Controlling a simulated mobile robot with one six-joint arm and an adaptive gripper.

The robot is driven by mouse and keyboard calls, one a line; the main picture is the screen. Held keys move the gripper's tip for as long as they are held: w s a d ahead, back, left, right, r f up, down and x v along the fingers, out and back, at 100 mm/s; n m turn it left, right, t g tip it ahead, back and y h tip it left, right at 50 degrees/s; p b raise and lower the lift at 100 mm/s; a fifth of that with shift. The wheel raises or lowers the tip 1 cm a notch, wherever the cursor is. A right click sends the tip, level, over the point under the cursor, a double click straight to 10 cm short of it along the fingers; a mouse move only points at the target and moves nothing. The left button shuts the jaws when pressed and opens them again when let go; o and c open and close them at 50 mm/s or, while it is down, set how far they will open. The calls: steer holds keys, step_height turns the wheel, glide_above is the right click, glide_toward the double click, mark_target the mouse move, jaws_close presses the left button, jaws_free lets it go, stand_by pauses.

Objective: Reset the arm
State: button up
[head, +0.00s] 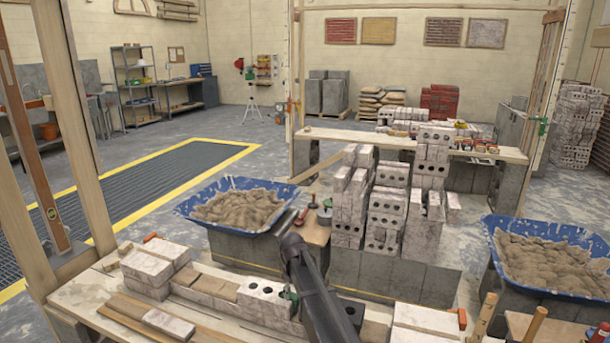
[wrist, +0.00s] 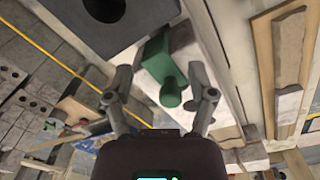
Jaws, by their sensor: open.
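My gripper (wrist: 158,78) is open in the wrist view, its two fingers spread with nothing held between them. A green block with a rounded knob (wrist: 171,92) shows between and beyond the fingers, against a pale brick edge; whether the fingers touch it I cannot tell. In the head view my dark arm reaches up from the bottom centre over the brick course, and hides most of the gripper. A bit of green shows beside the arm, by a holed brick (head: 262,291).
Blue mortar tubs stand at left (head: 228,184) and right (head: 565,222). Stacked holed bricks (head: 390,219) rise beyond the arm. A wooden post frame (head: 84,150) stands at left. A yellow line (wrist: 55,57) crosses the wrist view. The yellow-edged floor grating (head: 110,195) is clear.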

steer(key=s+d+r+m+p, duration=0.4)
steer(key=s+d+r, duration=0.1)
steer(key=s+d, duration=0.5)
steer(key=s+d+r+m+p, duration=0.3)
steer(key=s+d+r+p, duration=0.2)
steer(key=s+d, duration=0.5)
steer(key=s, duration=0.4)
steer(key=shift+d+m, duration=0.4)
